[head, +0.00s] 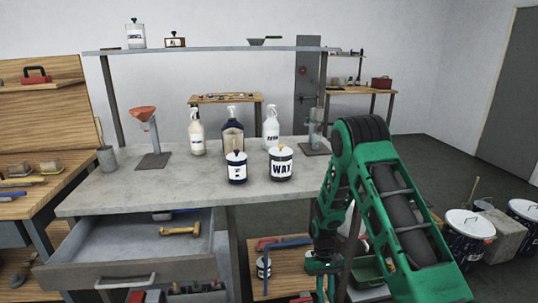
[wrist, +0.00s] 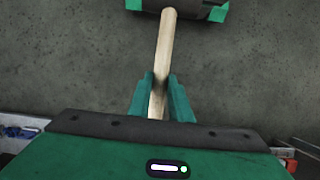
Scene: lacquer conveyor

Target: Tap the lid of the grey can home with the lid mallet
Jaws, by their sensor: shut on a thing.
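My gripper (wrist: 160,84) is shut on the wooden handle of a mallet (wrist: 164,48). The handle runs away from the fingers to a dark head with green ends, which is cut off by the top edge of the wrist view. Bare grey floor lies below it. In the head view my arm hangs down at the right of the bench, and the mallet cannot be made out there. I cannot pick out a grey can for certain. Lidded dark tins with white tops, such as this tin (head: 468,232), stand on the floor at the right.
A grey bench (head: 110,190) holds a WAX tin (head: 281,164), a smaller dark tin (head: 237,168) and several bottles. Its drawer (head: 125,268) is open, with a yellow tool (head: 180,231) inside.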

